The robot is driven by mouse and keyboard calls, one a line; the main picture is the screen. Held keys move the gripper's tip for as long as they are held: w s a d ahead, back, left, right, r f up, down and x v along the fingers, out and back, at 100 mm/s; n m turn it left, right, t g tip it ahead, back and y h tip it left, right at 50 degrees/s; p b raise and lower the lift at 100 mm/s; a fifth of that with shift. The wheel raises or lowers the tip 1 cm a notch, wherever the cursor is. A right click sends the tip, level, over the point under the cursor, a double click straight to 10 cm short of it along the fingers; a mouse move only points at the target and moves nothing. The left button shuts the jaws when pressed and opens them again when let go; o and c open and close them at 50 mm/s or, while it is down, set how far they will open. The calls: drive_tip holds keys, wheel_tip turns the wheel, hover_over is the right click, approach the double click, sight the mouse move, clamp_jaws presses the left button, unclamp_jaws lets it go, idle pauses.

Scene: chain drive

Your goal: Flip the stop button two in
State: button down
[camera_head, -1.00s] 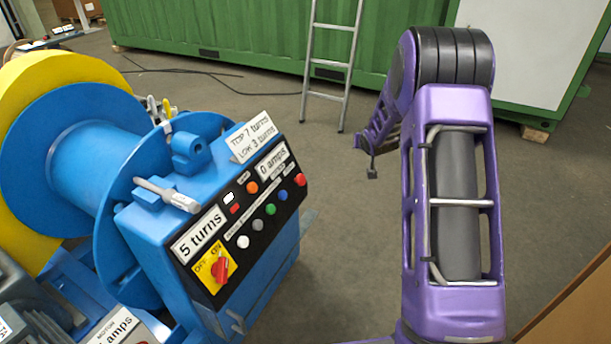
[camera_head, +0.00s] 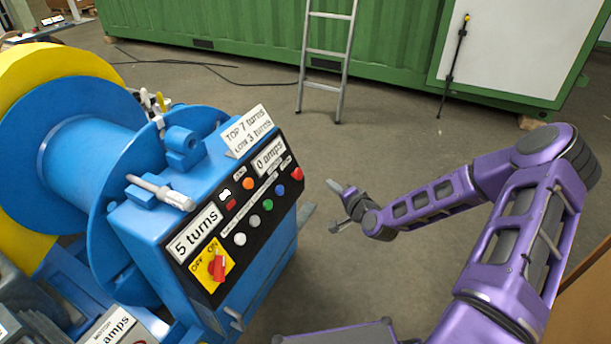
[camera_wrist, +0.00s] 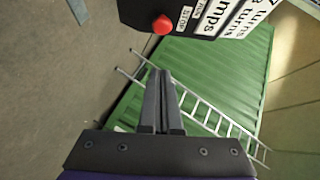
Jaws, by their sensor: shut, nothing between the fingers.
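The stop button is a red knob (camera_head: 297,174) at the upper right end of the black face on the blue control box (camera_head: 160,235). In the wrist view the same red button (camera_wrist: 162,25) stands out from the black panel beside a label reading STOP. My gripper (camera_head: 334,187) is to the right of the box, a short way from the button and not touching it. In the wrist view its two fingers (camera_wrist: 160,76) are together and empty, pointing up the picture, with the button beyond the tips. The button looks whole and unobstructed.
Other buttons sit on the panel: blue (camera_head: 280,189), green (camera_head: 267,206), grey, white and orange (camera_head: 249,183). A red rotary switch (camera_head: 217,267) is on a yellow plate. A ladder (camera_head: 326,60) leans on the green container (camera_head: 240,40). Floor between is clear.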

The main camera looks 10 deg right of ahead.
sight(297, 174)
idle(0.3)
drive_tip(key=s+a+f+b+x, duration=0.1)
drive_tip(key=a+x, duration=0.1)
drive_tip(key=x, duration=1)
drive_tip(key=shift+w+a, duration=0.35)
drive_tip(key=shift+w, duration=0.05)
drive_tip(key=shift+f, duration=0.15)
